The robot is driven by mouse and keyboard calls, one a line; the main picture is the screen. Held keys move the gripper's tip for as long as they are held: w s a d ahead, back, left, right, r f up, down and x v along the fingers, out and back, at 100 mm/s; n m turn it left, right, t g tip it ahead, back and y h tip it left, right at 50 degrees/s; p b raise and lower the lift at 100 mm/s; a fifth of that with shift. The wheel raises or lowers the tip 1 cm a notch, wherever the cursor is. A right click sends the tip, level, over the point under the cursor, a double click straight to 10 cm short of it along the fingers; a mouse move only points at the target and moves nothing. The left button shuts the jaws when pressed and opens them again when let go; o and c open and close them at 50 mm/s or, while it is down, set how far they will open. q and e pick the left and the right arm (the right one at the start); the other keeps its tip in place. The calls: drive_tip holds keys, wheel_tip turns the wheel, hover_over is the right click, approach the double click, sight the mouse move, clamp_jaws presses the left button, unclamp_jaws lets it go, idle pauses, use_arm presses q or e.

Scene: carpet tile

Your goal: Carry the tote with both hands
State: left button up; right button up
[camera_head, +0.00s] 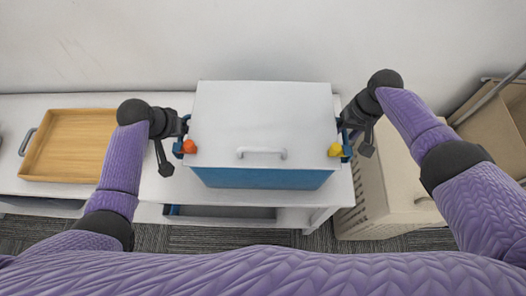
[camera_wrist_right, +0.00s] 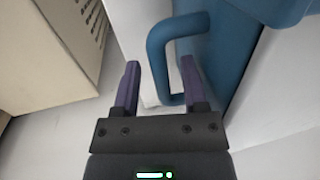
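The tote is a blue box with a white lid (camera_head: 262,120), on the white table in the head view. Its blue front wall (camera_head: 262,178) shows below the lid. An orange piece (camera_head: 189,147) sits at its left edge and a yellow piece (camera_head: 335,150) at its right. My left gripper (camera_head: 181,127) is at the tote's left side; its fingers are not clear. My right gripper (camera_head: 347,130) is at the right side. In the right wrist view its fingers (camera_wrist_right: 160,85) are apart, with the bar of the blue side handle (camera_wrist_right: 157,55) between them and gaps visible.
A wooden tray (camera_head: 72,146) lies on the table at left. A lower shelf (camera_head: 220,212) shows under the tabletop. A beige crate (camera_head: 385,185) stands on the floor right of the table, with an open cardboard box (camera_head: 490,120) beyond. A wall is behind.

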drive_tip(key=shift+w+r, duration=0.1)
drive_tip(key=shift+r, duration=0.35)
use_arm(q)
drive_tip(key=v, duration=1.2)
use_arm(e)
wheel_tip(320, 180, up, 11)
drive_tip(key=d, duration=0.2)
drive_tip(key=shift+w, duration=0.15)
use_arm(q)
drive_tip(key=shift+f, duration=0.1)
use_arm(e)
drive_tip(key=shift+d, duration=0.1)
